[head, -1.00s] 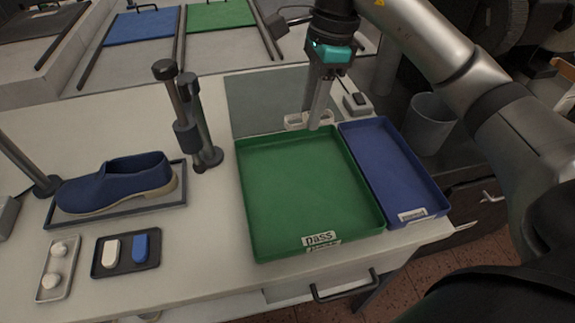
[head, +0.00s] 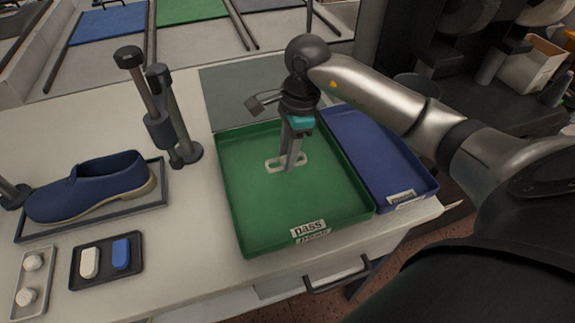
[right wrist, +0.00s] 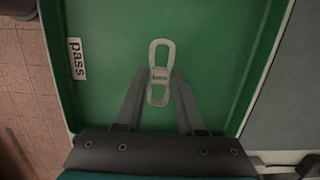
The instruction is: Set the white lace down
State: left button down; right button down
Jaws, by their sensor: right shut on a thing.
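The white lace (head: 272,166) is a flat looped bundle with a small band around its middle. It is over the green tray marked "pass" (head: 321,203), towards the tray's back half. My right gripper (head: 287,168) points down into the tray and is shut on the lace. In the right wrist view the lace (right wrist: 161,52) lies between the right gripper's fingertips (right wrist: 157,78), with green tray floor all around it. I cannot tell whether the lace touches the tray floor. My left gripper is not in view.
A blue tray (head: 375,150) stands right of the green one. A blue shoe (head: 90,186) sits in a frame at left, near dark posts (head: 160,125). A small dark tray (head: 106,281) holds a white and a blue piece.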

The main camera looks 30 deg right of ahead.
aim_at(287, 176)
notch_tip(287, 176, down, 4)
jog(key=shift+b, duration=0.35)
jog(key=shift+f, duration=0.2)
jog(key=c, duration=0.5)
grip_release()
jog(key=shift+r, duration=0.1)
jog(key=shift+d+r, duration=0.1)
jog(key=shift+r, duration=0.4)
jog(key=r, duration=0.3)
jog(key=d+r+p, duration=0.1)
jog(key=r, duration=0.7)
jog(key=shift+s+d+r+p, duration=0.1)
jog(key=shift+s+d+p, duration=0.15)
jog(key=shift+d+p, duration=0.1)
